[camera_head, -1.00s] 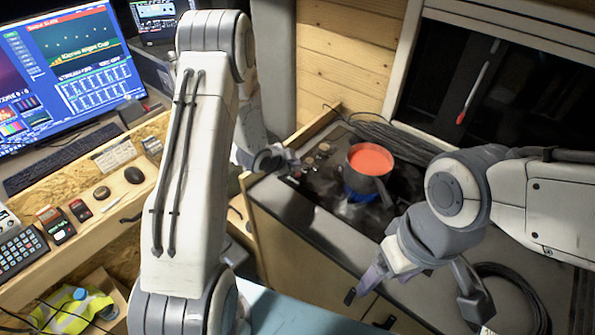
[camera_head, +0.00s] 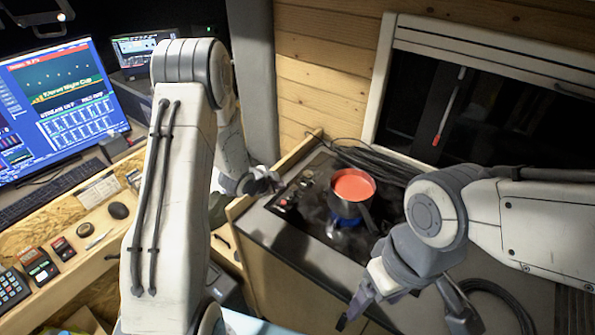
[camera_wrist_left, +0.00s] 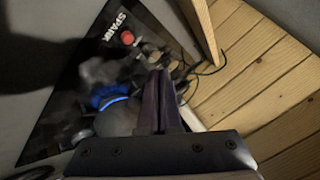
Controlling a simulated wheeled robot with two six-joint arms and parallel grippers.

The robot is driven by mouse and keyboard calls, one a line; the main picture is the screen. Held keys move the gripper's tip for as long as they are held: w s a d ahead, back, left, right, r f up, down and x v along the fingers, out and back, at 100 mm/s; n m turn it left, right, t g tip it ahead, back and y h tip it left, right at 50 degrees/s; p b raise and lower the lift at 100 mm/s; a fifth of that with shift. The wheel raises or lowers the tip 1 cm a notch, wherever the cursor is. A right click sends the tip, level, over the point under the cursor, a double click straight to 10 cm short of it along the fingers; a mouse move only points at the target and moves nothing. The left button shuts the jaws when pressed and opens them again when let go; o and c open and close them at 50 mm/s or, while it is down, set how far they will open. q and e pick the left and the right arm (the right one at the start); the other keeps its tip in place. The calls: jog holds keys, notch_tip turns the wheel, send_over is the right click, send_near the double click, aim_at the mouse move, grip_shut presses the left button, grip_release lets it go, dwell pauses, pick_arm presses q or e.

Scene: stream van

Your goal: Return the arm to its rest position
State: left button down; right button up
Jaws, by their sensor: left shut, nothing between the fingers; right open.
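My left arm comes in from the left in the head view. Its gripper (camera_head: 265,182) is shut and empty near the control end of the dark cooking hob (camera_head: 308,212). In the left wrist view the closed fingers (camera_wrist_left: 158,78) show beside the hob, with a red knob and a blue glowing ring close by. My right gripper (camera_head: 405,315) is open and empty, low in front of the cooker cabinet, its fingers wide apart. A grey pot (camera_head: 350,208) with orange-red contents stands on the hob between the two arms.
A wooden wall (camera_head: 325,75) rises behind the hob, with a low wooden board (camera_head: 300,153) at the hob's left side. Black cables lie behind and right of the pot. A desk with a monitor (camera_head: 60,100), keyboard and small devices is at left.

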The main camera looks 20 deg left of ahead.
pick_arm(q)
jog(key=s+d+r+n+g+y+b, duration=0.1)
jog(key=s+d+r+g+b, duration=0.1)
jog(key=s+d+r, duration=0.4)
jog(key=s+d+r+n+g+b, duration=0.1)
jog(key=s+d+g+b, duration=0.1)
jog(key=s+d, duration=0.35)
jog(key=s+d+r+n+g+b, duration=0.1)
jog(key=s+d+r+g, duration=0.1)
jog(key=s, duration=1)
jog(key=s+d+r+n+g+b, duration=0.1)
jog(key=s+d+r+g+b, duration=0.1)
jog(key=s, duration=1)
jog(key=d+g, duration=0.1)
jog(key=d, duration=0.1)
jog(key=shift+d+n, duration=0.3)
jog(key=shift+d, duration=0.1)
